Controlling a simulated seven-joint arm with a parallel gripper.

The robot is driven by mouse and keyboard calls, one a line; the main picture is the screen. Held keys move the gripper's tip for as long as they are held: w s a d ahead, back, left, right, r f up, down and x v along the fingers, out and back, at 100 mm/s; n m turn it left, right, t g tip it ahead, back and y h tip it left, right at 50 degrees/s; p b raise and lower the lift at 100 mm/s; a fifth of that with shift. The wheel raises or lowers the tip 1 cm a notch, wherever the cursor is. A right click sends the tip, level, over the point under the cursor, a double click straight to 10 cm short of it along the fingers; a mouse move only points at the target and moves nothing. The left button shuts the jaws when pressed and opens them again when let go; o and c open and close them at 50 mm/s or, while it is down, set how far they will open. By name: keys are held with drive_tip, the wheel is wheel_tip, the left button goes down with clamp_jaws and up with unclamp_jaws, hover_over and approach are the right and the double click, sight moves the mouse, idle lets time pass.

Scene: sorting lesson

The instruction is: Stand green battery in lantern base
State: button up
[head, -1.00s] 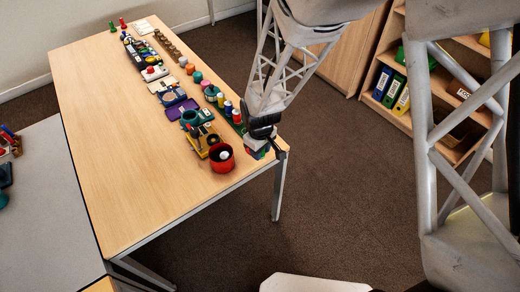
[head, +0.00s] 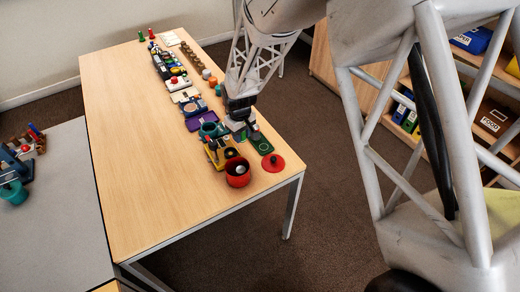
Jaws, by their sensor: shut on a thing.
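My gripper (head: 240,122) is over the right side of the table, at the far end of a green tray (head: 260,143). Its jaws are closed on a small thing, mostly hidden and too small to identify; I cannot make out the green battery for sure. A red round pot (head: 238,179) with a pale piece inside stands at the near end of the row. A red disc with a dark knob (head: 273,164) lies right of it. I cannot tell for certain which piece is the lantern base.
A yellow piece (head: 215,158) and a teal cup (head: 208,129) stand close left of my gripper. A purple tray (head: 200,119) and more parts run toward the back. The table's left half (head: 130,160) is clear. A grey table (head: 50,215) holds other parts.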

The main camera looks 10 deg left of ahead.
approach(209, 127)
drive_tip(key=shift+s+d+f, duration=0.25)
drive_tip(key=shift+s, duration=0.25)
drive_tip(key=shift+s+d+f, duration=0.2)
drive_tip(key=shift+s+f, duration=0.05)
drive_tip(key=shift+s, duration=0.2)
drive_tip(key=shift+f, duration=0.1)
drive_tip(key=shift+d+f, duration=0.1)
drive_tip(key=shift+f, duration=2.45)
drive_tip(key=shift+s+d+f, duration=0.1)
drive_tip(key=shift+s+f, duration=0.05)
drive_tip(key=shift+f, duration=0.45)
drive_tip(key=shift+s+d+f, duration=0.2)
drive_tip(key=shift+d, duration=0.05)
drive_tip(key=shift+r, duration=0.9)
drive_tip(key=shift+w+a+r, duration=0.2)
drive_tip(key=shift+a+r, duration=0.05)
drive_tip(key=shift+r, duration=0.1)
